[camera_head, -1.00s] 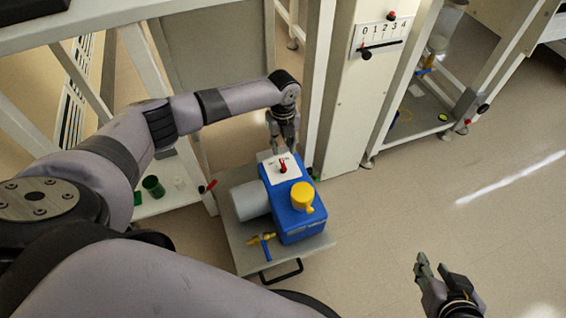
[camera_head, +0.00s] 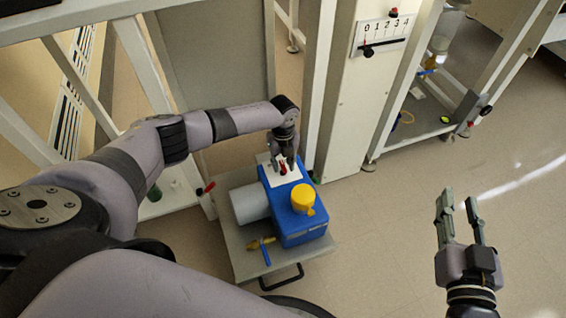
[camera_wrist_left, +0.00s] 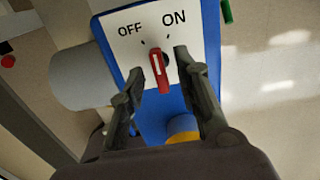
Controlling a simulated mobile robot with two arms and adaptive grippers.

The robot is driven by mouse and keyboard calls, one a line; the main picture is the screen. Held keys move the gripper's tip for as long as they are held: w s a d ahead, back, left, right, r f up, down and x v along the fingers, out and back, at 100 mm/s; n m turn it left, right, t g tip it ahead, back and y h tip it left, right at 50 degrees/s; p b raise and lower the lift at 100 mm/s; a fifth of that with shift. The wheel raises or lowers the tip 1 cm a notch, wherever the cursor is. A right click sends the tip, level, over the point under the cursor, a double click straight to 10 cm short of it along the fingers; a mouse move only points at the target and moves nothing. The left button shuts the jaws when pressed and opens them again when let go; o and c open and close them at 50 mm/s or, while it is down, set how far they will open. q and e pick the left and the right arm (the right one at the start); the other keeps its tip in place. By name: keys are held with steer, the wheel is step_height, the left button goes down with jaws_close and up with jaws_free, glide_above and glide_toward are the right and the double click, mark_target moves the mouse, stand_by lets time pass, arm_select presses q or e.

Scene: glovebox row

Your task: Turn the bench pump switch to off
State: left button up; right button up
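The blue bench pump (camera_head: 297,225) stands on a grey cart, with a white switch plate (camera_wrist_left: 128,27) on top. The plate reads OFF at left and ON at right in the left wrist view. The red switch (camera_wrist_left: 160,74) stands between these labels, slightly tilted; I cannot tell exactly which mark it points to. My left gripper (camera_head: 284,167) is over the plate. In the left wrist view its open fingers (camera_wrist_left: 160,88) lie on both sides of the switch, with gaps visible. My right gripper (camera_head: 459,200) is open and empty, over the floor at right.
The cart (camera_head: 236,244) carries a grey motor (camera_head: 250,203), a yellow cap (camera_head: 303,197) on the pump and a brass valve with a blue handle (camera_head: 265,252). A white post with a 0–4 scale (camera_head: 381,33) stands behind. The floor at right is clear.

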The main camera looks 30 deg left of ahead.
arm_select(q)
steer(key=shift+c, duration=0.5)
jaws_close()
steer(key=n+p, duration=0.2)
steer(key=shift+r+n, duration=0.1)
steer(key=shift+n, duration=0.2)
steer(key=n+p, duration=0.1)
steer(key=n, duration=0.2)
steer(key=shift+p, duration=0.4)
steer(key=shift+n, duration=0.3)
arm_select(e)
steer(key=s+d+f+g+h, duration=0.3)
steer(key=s+d+f+g, duration=0.2)
steer(key=s+f+g, duration=0.5)
steer(key=shift+s+f, duration=0.75)
steer(key=shift+f, duration=0.9)
arm_select(q)
steer(key=shift+o, duration=0.5)
jaws_free()
